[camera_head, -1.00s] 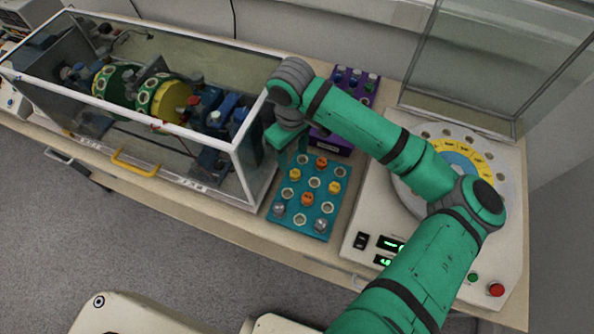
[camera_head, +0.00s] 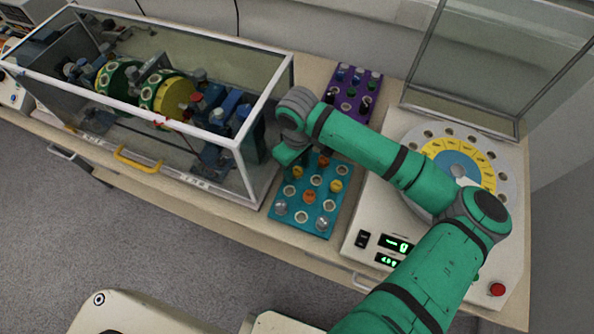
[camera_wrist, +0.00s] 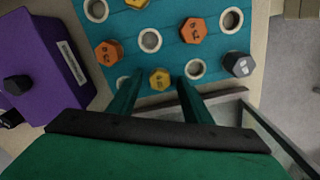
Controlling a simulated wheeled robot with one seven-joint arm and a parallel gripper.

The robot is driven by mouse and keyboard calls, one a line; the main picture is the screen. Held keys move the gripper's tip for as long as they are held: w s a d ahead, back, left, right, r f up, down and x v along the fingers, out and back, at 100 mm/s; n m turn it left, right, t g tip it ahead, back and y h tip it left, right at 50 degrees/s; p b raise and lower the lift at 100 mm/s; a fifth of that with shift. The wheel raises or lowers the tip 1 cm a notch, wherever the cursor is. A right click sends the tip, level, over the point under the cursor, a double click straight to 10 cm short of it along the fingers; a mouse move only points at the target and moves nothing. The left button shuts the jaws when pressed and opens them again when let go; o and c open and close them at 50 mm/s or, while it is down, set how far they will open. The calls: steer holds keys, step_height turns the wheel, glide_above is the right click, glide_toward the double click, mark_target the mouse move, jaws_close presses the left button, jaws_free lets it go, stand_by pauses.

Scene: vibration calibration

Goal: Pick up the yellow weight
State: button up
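Two yellow weights stand in the teal rack (camera_head: 334,213). The nearer one (camera_wrist: 160,79) shows in the wrist view, just beyond and between my fingertips. In the head view this yellow weight (camera_head: 297,172) sits right below my gripper. The other yellow weight (camera_head: 336,186) is to its right and is cut by the top edge of the wrist view (camera_wrist: 137,3). My gripper (camera_wrist: 158,82) is open, its two green fingers apart and nothing visibly held. In the head view my gripper (camera_head: 289,160) hangs over the rack's upper left, its fingertips mostly hidden.
Orange weights (camera_wrist: 194,30) and grey weights (camera_wrist: 238,65) stand near the fingers, among empty ringed holes. A purple rack (camera_head: 352,99) is behind. A glass-walled case (camera_head: 262,128) stands close at left. A white machine with a dial (camera_head: 374,222) is at right.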

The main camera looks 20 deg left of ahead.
steer(key=c, duration=0.8)
steer(key=shift+w, duration=0.15)
steer(key=shift+c, duration=0.4)
